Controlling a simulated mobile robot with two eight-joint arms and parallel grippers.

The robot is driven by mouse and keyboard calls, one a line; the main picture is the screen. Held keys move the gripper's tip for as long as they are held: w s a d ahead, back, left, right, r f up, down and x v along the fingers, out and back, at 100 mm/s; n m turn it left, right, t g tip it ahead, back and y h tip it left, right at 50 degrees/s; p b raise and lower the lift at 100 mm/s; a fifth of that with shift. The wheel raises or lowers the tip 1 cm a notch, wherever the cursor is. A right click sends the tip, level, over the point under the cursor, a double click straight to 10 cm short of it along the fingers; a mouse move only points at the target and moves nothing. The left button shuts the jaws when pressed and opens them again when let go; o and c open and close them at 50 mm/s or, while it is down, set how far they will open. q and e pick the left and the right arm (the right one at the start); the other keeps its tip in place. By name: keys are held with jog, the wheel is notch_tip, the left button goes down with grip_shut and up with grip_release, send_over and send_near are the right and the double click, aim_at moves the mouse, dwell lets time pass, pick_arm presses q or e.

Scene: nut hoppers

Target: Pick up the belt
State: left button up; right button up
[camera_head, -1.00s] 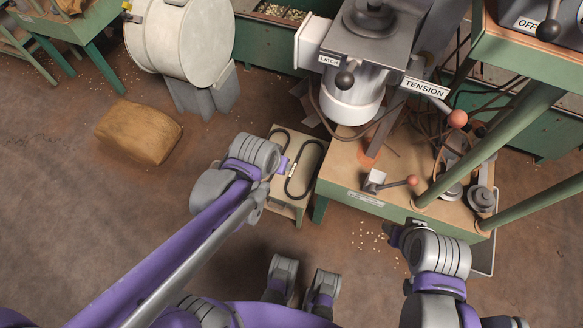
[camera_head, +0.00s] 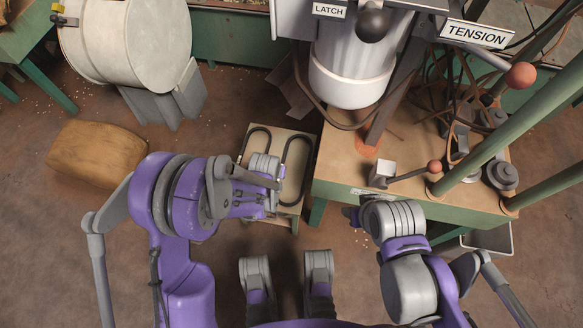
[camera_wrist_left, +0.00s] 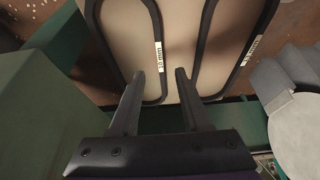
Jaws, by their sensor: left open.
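Two black belt loops lie side by side on a small pale-topped stand (camera_head: 268,133). The right belt (camera_head: 308,165) shows well in the head view. The left belt (camera_head: 246,142) is partly hidden by my left arm. In the left wrist view one belt (camera_wrist_left: 91,22) has a "10 mm" tag, and the other belt (camera_wrist_left: 204,40) has a tag too blurred to read. My left gripper (camera_wrist_left: 160,74) is open above the stand, with the tagged strand of the "10 mm" belt showing between its fingers. It appears empty. My right gripper (camera_head: 352,214) is beside the workbench's front corner; its fingers are unclear.
A workbench (camera_head: 345,165) stands right of the stand, carrying a machine with a white cylinder (camera_head: 352,80), a "TENSION" lever (camera_head: 478,35) and green posts. A brown sack (camera_head: 95,153) and a pale drum (camera_head: 140,45) are at the left. Floor in front is open.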

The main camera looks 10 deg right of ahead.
pick_arm(q)
jog(key=b+x, duration=0.2)
jog(key=x, duration=0.5)
jog(key=shift+s+f, duration=0.15)
jog(key=shift+f, duration=0.1)
grip_shut()
